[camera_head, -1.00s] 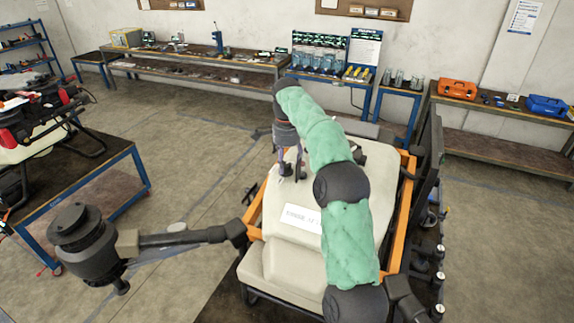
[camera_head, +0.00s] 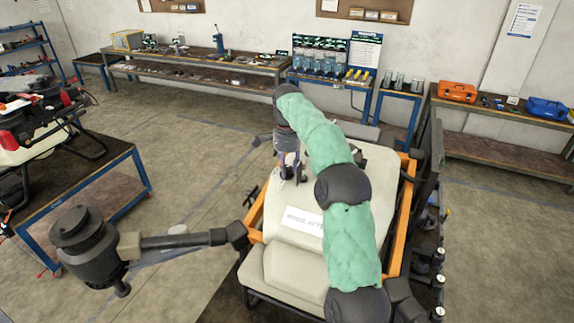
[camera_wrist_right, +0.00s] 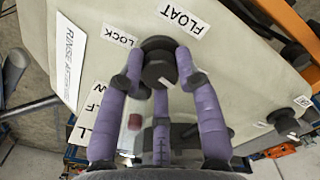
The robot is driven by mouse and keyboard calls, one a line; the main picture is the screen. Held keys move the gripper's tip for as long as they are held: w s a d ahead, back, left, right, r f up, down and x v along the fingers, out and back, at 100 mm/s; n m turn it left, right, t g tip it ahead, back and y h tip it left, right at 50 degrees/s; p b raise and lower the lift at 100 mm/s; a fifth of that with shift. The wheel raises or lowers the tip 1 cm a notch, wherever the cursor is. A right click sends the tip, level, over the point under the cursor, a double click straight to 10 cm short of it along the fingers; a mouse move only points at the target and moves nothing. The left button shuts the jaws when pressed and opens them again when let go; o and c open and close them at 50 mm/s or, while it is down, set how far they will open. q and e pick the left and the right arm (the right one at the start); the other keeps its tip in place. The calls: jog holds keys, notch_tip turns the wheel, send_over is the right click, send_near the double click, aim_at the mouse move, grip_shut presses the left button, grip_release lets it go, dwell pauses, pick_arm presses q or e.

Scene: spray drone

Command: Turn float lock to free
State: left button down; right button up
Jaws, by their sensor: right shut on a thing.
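The float lock is a round black knob (camera_wrist_right: 159,68) on the pale tank, between the labels FLOAT (camera_wrist_right: 181,16) and LOCK (camera_wrist_right: 121,36) in the right wrist view. My right gripper (camera_wrist_right: 160,80) has its purple fingers closed around this knob. In the head view my right gripper (camera_head: 288,172) points down at the far left part of the cream tank (camera_head: 279,232), and the knob is hidden there by the fingers and arm. I cannot read which setting the knob points to. My left gripper is not in view.
The tank sits in an orange frame (camera_head: 254,234). A black motor arm (camera_head: 180,240) sticks out to the left. A blue-framed bench (camera_head: 105,195) with equipment stands at the left. A dark rack (camera_head: 433,200) stands close on the right. Open floor lies behind the tank.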

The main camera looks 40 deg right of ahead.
jog(key=shift+d+r+n+p, duration=0.15)
jog(key=shift+r+n+p, duration=0.1)
jog(key=shift+n+p, duration=0.45)
jog(key=shift+f+n, duration=0.1)
jog(key=shift+n, duration=0.2)
jog(key=o, duration=1.1)
jog(key=shift+c, duration=0.2)
jog(key=shift+o, duration=0.4)
jog(key=shift+w+d+f, duration=0.1)
jog(key=shift+d+f, duration=0.05)
jog(key=shift+d, duration=0.05)
jog(key=shift+a, duration=0.1)
